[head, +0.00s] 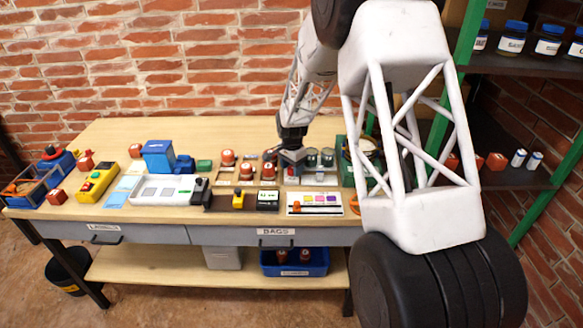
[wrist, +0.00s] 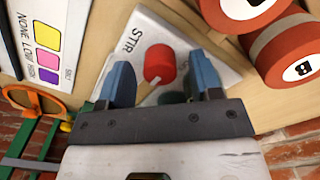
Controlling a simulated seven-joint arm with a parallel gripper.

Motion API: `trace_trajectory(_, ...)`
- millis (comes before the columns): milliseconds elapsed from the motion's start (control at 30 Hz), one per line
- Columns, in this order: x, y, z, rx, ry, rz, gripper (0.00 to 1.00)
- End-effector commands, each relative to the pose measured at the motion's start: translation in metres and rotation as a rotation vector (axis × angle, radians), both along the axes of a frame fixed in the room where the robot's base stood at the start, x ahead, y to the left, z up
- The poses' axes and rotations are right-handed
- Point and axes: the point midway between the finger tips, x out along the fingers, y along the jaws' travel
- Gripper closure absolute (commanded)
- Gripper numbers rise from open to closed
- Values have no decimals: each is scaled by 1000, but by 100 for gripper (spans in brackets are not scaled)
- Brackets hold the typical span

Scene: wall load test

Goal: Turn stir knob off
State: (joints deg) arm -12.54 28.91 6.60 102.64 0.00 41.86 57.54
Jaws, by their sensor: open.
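The red stir knob (wrist: 160,63) shows in the wrist view on a light grey plate (wrist: 138,45) lettered "STIR". A pale pointer or stem sticks out from the knob's lower side. My gripper (wrist: 162,70) is open, with one blue finger on each side of the knob. Gaps show between the fingers and the knob, and it is not held. I cannot tell how deep the fingertips reach beside it. In the head view my gripper (head: 292,160) is low over the workbench (head: 200,140), and the knob cannot be made out there.
A colour-scale card (head: 314,203) lies at the bench front, right of the gripper. A white device (head: 162,190) and a blue box (head: 158,157) are farther left. A green-framed shelf (head: 475,30) stands right.

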Motion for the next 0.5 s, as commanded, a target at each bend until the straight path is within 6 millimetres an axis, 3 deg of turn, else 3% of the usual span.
trace_trajectory(200, 0, 0, 0, 0, 0, 0, 41)
trace_trajectory(500, 0, 0, 0, 0, 0, 0, 86)
